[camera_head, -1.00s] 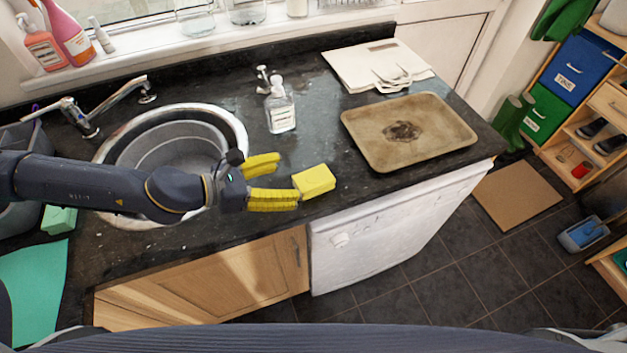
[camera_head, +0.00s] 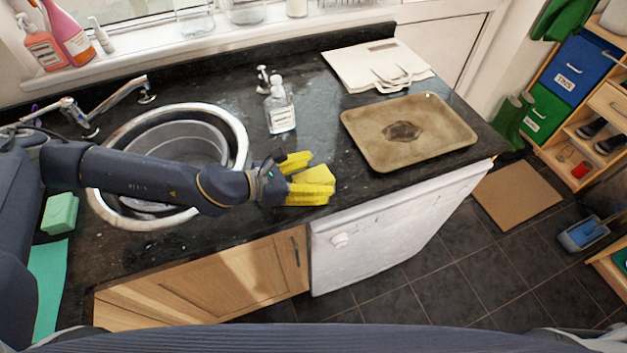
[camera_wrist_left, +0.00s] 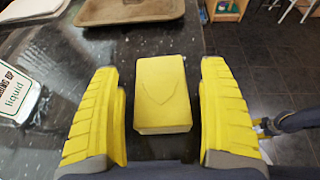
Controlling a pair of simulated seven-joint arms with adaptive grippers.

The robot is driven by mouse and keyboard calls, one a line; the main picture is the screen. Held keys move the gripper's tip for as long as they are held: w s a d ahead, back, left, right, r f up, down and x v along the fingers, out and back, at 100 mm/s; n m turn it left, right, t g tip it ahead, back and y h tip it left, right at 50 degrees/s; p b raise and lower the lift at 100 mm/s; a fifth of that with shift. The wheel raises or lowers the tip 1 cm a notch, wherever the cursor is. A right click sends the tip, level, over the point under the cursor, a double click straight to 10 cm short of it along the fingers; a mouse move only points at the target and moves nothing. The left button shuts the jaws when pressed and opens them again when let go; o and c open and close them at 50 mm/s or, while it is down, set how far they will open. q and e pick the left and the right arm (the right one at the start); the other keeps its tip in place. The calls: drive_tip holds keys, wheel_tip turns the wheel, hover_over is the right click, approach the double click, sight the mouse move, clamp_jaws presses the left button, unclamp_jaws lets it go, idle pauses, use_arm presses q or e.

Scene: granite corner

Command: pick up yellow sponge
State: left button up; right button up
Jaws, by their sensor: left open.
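The yellow sponge (camera_head: 316,175) lies on the black granite counter near its front edge, above the white appliance. In the left wrist view the sponge (camera_wrist_left: 162,93) sits between the two yellow fingers, with a gap on each side. My left gripper (camera_head: 306,177) is open around it in the head view. The fingers (camera_wrist_left: 162,112) are apart in the wrist view and do not touch the sponge. The fingers cover part of the sponge in the head view.
A soap bottle (camera_head: 281,108) stands behind the gripper. The round sink (camera_head: 238,135) is behind my left arm. The counter's front edge is close to the sponge.

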use_arm(q)
drive_tip(key=shift+w+d+f, duration=0.1)
drive_tip(key=shift+d, duration=0.1)
drive_tip(key=c, duration=1.1)
drive_tip(key=shift+o, duration=0.2)
